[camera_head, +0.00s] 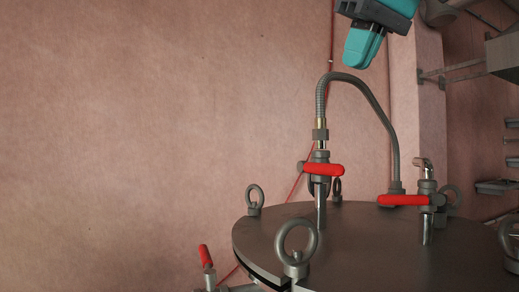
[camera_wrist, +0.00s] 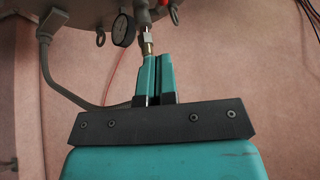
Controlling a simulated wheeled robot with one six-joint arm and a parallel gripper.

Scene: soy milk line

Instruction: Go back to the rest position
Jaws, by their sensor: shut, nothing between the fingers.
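My gripper (camera_head: 362,48) hangs at the top of the head view, its teal fingers closed together with nothing between them. It is above the grey metal tank (camera_head: 365,240) and apart from the curved hose (camera_head: 357,78) below it. In the wrist view my gripper (camera_wrist: 157,78) shows its teal fingers side by side, pointing up toward the tank's underside or edge (camera_wrist: 65,20). A fitting shows just beyond the fingertips; I cannot tell the gap to it from this view alone.
The tank lid carries red-handled valves (camera_head: 323,169) (camera_head: 403,200) and lifting rings (camera_head: 297,248). Another red handle (camera_head: 206,256) sits at lower left. A round gauge (camera_wrist: 123,30) shows in the wrist view. The left side is bare pinkish floor or wall. Shelving (camera_head: 503,52) stands at far right.

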